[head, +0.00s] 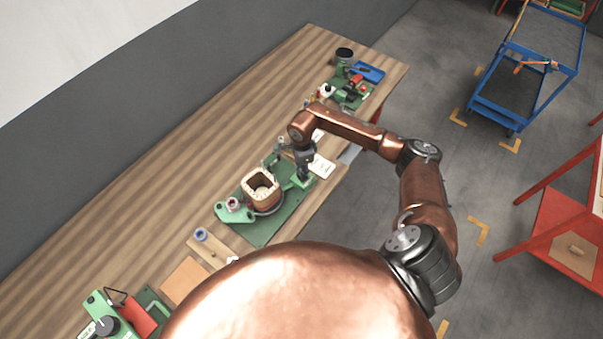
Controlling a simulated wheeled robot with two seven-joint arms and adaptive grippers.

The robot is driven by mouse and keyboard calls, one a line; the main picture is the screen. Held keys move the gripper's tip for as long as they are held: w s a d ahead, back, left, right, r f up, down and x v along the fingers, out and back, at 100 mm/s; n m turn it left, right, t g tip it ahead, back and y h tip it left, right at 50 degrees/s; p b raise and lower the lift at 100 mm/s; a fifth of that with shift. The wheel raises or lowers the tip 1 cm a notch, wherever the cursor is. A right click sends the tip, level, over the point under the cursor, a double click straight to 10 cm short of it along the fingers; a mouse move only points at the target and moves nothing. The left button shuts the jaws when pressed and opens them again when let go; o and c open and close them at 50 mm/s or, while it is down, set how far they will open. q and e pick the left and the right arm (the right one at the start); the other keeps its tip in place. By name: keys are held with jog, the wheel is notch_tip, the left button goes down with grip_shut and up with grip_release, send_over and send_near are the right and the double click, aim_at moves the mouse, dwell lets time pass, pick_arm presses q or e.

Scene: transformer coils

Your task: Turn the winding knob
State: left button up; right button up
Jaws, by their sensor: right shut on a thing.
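The winding device stands on a green base (258,230) on the wooden bench, with a square copper-coloured coil (262,190) at its middle. A green arm with a small red and white part (233,204) is at its left end. My right gripper (303,175) points down at the right end of the device, shut on a small part there that I take to be the winding knob. The knob itself is mostly hidden by the fingers. My left gripper is not in view.
The wooden bench (150,190) runs diagonally, with free room along its wall side. Green tools (352,92) and a blue tray (369,73) are at the far end. Another green device (108,318) is at the near left. A blue cart (540,60) and red table (565,225) stand right.

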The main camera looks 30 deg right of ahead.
jog(key=m+b, duration=0.1)
jog(key=m, duration=0.4)
jog(key=shift+d+m, duration=0.1)
jog(key=shift+m, duration=0.2)
jog(key=m+b, duration=0.1)
jog(key=m, duration=0.8)
jog(key=shift+m, duration=1.7)
jog(key=shift+w+m+p, duration=0.1)
jog(key=shift+m+p, duration=0.25)
jog(key=shift+m, duration=0.65)
jog(key=o, duration=1.1)
jog(key=shift+o, duration=0.2)
jog(key=shift+r, duration=0.1)
notch_tip(320, 180, up, 12)
